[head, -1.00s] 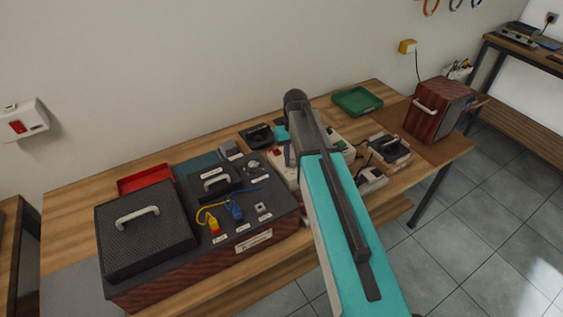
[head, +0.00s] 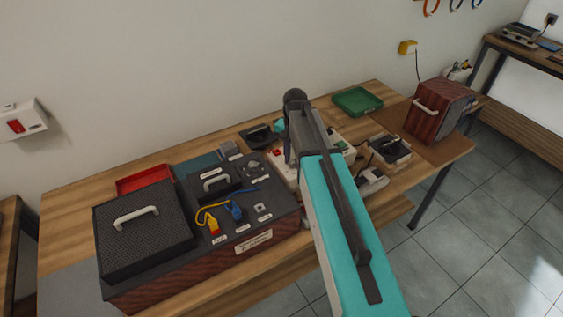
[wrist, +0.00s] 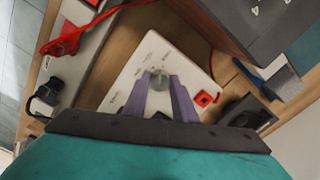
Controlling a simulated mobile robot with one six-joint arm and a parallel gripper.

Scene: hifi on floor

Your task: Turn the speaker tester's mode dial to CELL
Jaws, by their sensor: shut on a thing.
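The speaker tester (wrist: 126,84) is a pale box with small dark marks on its top, too small to read. Its mode dial (wrist: 158,78), a round grey knob, sits between the fingertips of my gripper (wrist: 161,86) in the wrist view. The fingers are shut on the dial from both sides. Which mark the dial points at cannot be told. In the head view, part of the pale tester (head: 283,171) shows left of my arm, which hides the dial and the fingertips.
A red square part (wrist: 204,98) is right of the dial. A red tray (head: 143,183), green tray (head: 357,101) and red-brown box (head: 432,112) stand around. Bare wood (head: 75,200) shows at left.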

